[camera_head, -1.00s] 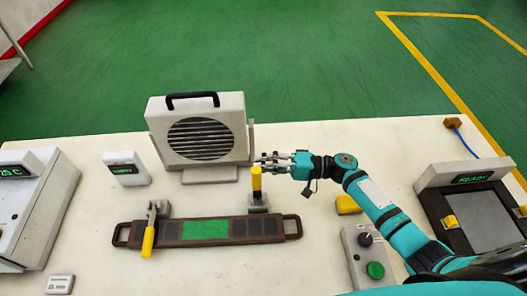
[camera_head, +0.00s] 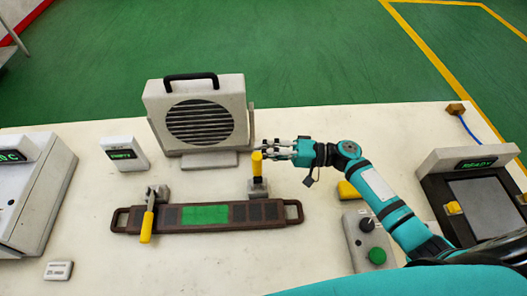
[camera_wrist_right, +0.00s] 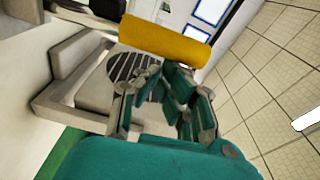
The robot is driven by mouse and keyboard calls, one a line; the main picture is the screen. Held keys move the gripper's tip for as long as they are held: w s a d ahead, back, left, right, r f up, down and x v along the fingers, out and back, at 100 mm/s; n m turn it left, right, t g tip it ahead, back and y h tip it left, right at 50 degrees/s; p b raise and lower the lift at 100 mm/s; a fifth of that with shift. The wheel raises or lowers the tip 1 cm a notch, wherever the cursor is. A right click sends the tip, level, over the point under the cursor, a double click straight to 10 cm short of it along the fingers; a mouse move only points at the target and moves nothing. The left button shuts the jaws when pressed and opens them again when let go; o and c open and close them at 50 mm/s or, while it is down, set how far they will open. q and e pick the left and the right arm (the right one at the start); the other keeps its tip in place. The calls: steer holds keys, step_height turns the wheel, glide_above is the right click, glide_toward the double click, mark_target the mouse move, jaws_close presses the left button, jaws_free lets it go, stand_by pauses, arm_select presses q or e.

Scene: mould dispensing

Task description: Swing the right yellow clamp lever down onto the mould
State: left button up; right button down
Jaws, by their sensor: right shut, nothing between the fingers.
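The right yellow clamp lever (camera_head: 257,164) stands upright on its grey base (camera_head: 258,188) at the right end of the brown mould (camera_head: 165,226). The left yellow clamp lever (camera_head: 147,226) lies down across the mould's left part. My right gripper (camera_head: 264,150) is shut and empty, its fingertips beside and just behind the top of the right lever. In the right wrist view the yellow lever handle (camera_wrist_right: 165,40) lies across the picture beyond the fingers (camera_wrist_right: 160,85). I cannot tell whether they touch. My left gripper is not in view.
A grey fan unit (camera_head: 197,112) stands behind the mould, close to my right gripper. A control box with a green button (camera_head: 377,256) and a yellow block (camera_head: 348,190) are to the right. A dark-framed station (camera_head: 478,207) is at far right. The table front is mostly clear.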

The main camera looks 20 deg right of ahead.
mark_target(260, 167)
steer(key=s+n+b, duration=0.1)
steer(key=b, duration=0.1)
steer(key=s+n+b, duration=0.1)
steer(key=s+b, duration=0.1)
steer(key=s+a+n+b, duration=0.1)
steer(key=b, duration=0.1)
steer(key=shift+s+f+n, duration=0.25)
steer(key=shift+n, duration=0.15)
steer(key=shift+s+a+f+b, duration=0.2)
steer(key=shift+s+b, duration=0.65)
steer(key=shift+s, duration=0.1)
steer(key=shift+s+a+f+b, duration=0.15)
steer(key=shift+s+b, duration=0.7)
steer(key=shift+s, duration=0.05)
steer(key=shift+r, duration=0.1)
